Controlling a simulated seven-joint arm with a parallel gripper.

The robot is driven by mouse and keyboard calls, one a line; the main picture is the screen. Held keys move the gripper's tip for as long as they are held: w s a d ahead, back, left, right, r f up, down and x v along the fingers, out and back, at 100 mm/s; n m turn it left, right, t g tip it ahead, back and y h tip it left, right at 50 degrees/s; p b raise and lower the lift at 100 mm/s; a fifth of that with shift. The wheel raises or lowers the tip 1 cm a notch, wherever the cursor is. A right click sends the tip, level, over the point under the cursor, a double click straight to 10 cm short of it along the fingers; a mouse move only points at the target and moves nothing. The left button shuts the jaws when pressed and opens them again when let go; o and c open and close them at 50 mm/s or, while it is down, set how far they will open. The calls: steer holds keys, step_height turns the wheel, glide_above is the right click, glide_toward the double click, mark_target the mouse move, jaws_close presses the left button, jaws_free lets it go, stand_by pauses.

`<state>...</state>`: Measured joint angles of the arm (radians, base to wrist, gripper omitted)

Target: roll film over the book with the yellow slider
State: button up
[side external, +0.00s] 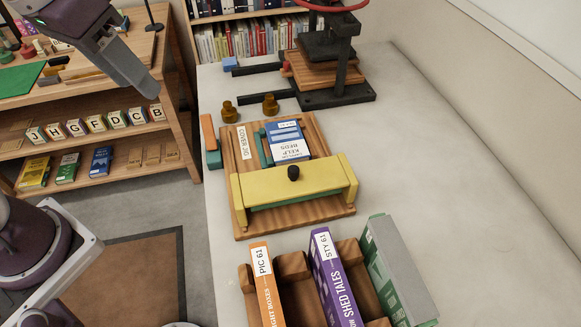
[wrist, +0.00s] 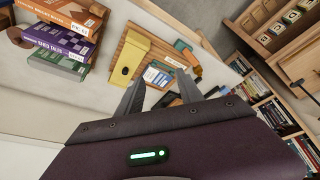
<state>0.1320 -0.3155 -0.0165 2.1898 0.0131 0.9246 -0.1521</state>
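The blue-and-white book (side external: 288,141), labelled KELP BEDS, lies on the wooden cover jig board (side external: 240,180). The yellow slider (side external: 300,180) spans the board at its near end, beside the book's near edge; a dark knob (side external: 293,172) stands on it. Green strips show by the book and under the slider; I cannot tell which is film. My gripper (side external: 146,88) is at the upper left, raised and apart from the jig. In the wrist view its two fingers (wrist: 159,77) are spread and empty, with the book (wrist: 157,76) and slider (wrist: 129,56) beyond them.
A rack with upright books (side external: 335,285) stands close to the slider's near side. A dark press (side external: 325,65) and two brass knobs (side external: 270,104) are beyond the board. Orange and teal blocks (side external: 211,150) lie at its left. The table's right side (side external: 440,150) is clear.

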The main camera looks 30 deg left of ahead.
steer(key=w+d+f+g, duration=0.1)
steer(key=w+d+f, duration=0.1)
steer(key=w+d, duration=0.3)
steer(key=g, duration=0.3)
glide_above(294, 169)
step_height(294, 169, down, 14)
steer(key=shift+a+f, duration=0.1)
step_height(294, 169, down, 7)
jaws_close()
